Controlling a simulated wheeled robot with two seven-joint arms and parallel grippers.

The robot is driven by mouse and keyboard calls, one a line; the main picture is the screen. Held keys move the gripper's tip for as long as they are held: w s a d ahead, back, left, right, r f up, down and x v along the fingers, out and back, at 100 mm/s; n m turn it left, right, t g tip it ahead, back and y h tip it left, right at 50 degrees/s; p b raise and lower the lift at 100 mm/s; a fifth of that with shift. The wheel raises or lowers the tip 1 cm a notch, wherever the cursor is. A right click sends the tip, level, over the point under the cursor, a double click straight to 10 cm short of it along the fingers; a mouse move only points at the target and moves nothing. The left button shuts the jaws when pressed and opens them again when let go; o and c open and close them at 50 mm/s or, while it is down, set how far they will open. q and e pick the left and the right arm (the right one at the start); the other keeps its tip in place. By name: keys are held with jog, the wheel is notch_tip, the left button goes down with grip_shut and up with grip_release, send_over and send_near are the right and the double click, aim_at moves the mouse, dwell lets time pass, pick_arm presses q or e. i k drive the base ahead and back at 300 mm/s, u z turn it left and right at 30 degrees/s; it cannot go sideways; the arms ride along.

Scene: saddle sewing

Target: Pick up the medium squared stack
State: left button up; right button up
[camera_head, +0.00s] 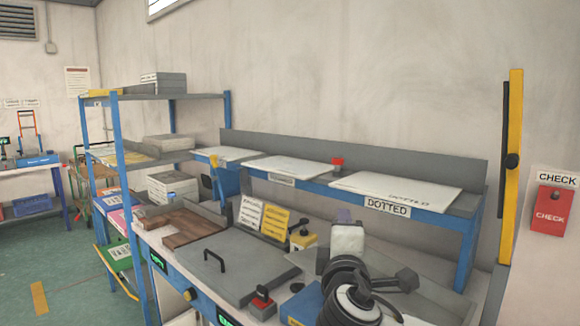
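No label that I can read names the medium squared stack, so I cannot tell which stack it is. Three grey-white stacks show at the left rack: one on the top shelf (163,83), one on the middle shelf (168,143), and a lower one (172,188) near the bench's left end. White sheets or boards also lie on the raised bench shelf: a left one (228,154), a middle one (283,168) and a right one (395,190) above a "DOTTED" label. The middle label is too small to read. Neither of my grippers is in view.
The bench carries a grey plate with a black handle (215,262), a red button (262,302), brown pieces (180,225) and dark machine parts (352,290). A blue-posted rack (118,150) stands left. Green floor (65,265) is open at lower left.

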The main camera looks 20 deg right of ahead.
aim_at(304, 169)
jog(key=i, duration=1.45)
